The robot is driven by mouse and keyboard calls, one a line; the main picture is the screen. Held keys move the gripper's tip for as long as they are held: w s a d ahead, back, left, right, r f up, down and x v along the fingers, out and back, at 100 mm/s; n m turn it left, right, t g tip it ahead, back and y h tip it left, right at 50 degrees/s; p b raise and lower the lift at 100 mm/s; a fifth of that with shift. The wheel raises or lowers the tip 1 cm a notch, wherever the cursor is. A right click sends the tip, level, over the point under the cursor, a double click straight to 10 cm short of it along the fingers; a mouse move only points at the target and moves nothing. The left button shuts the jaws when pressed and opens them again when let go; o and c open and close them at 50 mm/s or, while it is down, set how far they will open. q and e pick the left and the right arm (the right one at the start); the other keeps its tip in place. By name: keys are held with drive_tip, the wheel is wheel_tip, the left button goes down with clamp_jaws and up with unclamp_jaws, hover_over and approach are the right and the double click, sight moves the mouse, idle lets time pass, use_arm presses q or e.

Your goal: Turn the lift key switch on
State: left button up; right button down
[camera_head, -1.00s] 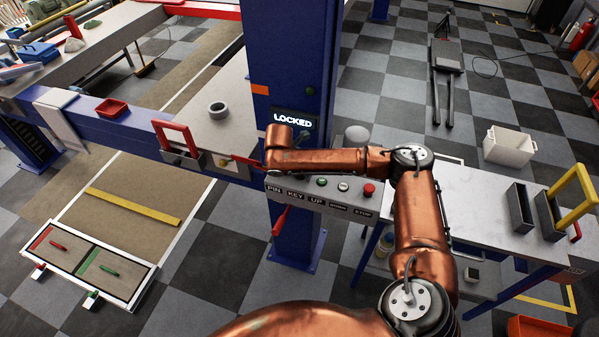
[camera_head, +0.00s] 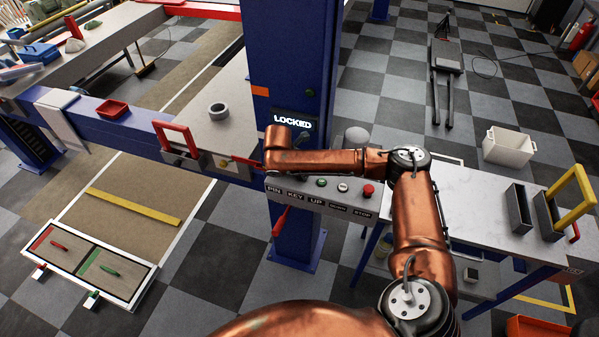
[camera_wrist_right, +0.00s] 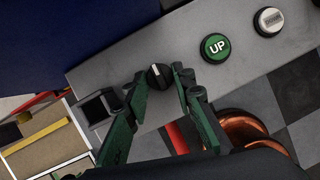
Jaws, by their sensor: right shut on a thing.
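The key switch (camera_wrist_right: 158,77) is a round black knob with a white mark on a grey control panel (camera_wrist_right: 120,65), seen in the right wrist view. The mark points roughly toward the top of that picture. My right gripper (camera_wrist_right: 161,84) has its two green fingers on either side of the knob, shut on it. In the head view my copper right arm covers the knob and the gripper. The panel (camera_head: 322,203) there carries the labels PIN, KEY, UP and STOP. A display (camera_head: 293,123) above it reads LOCKED. My left gripper is not in view.
Beside the knob are a green UP button (camera_wrist_right: 215,47) and a white button (camera_wrist_right: 268,20). A red STOP button (camera_head: 368,190) sits at the panel's right end. The blue lift post (camera_head: 290,60) stands behind the panel. A side table (camera_head: 480,200) is at right.

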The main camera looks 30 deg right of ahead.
drive_tip(key=m+p, duration=0.2)
drive_tip(key=p, duration=0.1)
drive_tip(key=m+g+p, duration=0.1)
drive_tip(key=m+p, duration=0.1)
drive_tip(key=p, duration=0.1)
drive_tip(key=m+g+p, duration=0.1)
drive_tip(key=m+p, duration=0.1)
drive_tip(key=p, duration=0.1)
drive_tip(key=shift+w+r, duration=0.25)
drive_tip(key=m+g+p, duration=0.1)
drive_tip(key=m+p, duration=0.1)
drive_tip(key=shift+w+f+m, duration=0.1)
drive_tip(key=shift+f+m, duration=0.05)
drive_tip(key=shift+m, duration=0.25)
drive_tip(key=shift+w+f+m+g+y+p, duration=0.1)
drive_tip(key=shift+m+g+y+p, duration=0.35)
drive_tip(key=shift+m, duration=0.95)
drive_tip(key=shift+d+g, duration=0.1)
drive_tip(key=shift+g, duration=0.15)
drive_tip(key=c, duration=1.6)
unclamp_jaws()
drive_tip(key=v, duration=1.2)
